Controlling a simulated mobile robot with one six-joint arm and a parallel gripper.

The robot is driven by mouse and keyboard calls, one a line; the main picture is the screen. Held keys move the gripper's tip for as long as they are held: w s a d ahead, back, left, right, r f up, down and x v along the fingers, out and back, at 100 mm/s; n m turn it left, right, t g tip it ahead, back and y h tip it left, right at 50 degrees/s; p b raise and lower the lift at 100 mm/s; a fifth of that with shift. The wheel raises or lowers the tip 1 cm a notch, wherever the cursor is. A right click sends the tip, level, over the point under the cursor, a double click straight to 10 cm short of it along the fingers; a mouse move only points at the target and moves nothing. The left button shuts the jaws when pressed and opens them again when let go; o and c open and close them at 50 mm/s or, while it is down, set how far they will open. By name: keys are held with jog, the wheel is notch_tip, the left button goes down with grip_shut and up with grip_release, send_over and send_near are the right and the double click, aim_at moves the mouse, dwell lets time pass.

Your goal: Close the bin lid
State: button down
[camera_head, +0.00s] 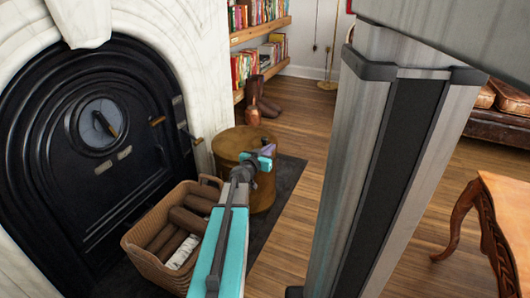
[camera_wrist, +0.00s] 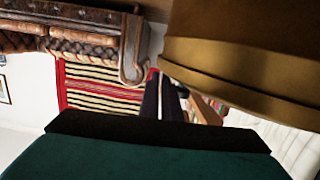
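The bin (camera_head: 262,188) is a round brown-gold drum beside the fireplace. Its lid (camera_head: 240,142) shows as a flat round top; my arm and gripper cover part of it, and I cannot tell whether it sits fully down. My gripper (camera_head: 266,156) is at the right side of the bin top, seen from behind; contact is unclear. In the wrist view, which looks upside down, the bin's side and rim (camera_wrist: 235,62) fill the upper right. The two dark fingers (camera_wrist: 163,98) lie close together with nothing visible between them, beside the bin's rim.
A wicker basket of logs (camera_head: 148,268) stands left of the bin, by the black fireplace door (camera_head: 85,150). Bookshelves (camera_head: 262,55) are behind. A wooden table (camera_head: 508,205) and a leather sofa (camera_head: 495,127) are on the right.

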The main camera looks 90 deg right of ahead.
jog(key=shift+s+f, duration=0.35)
jog(key=shift+f, duration=0.35)
jog(key=shift+s+r, duration=0.1)
jog(key=w+a+r+p, duration=0.3)
jog(key=a+r, duration=0.3)
jog(key=a, duration=0.4)
jog(key=shift+a+p, duration=0.15)
jog(key=shift+p, duration=0.6)
jog(key=shift+w, duration=0.1)
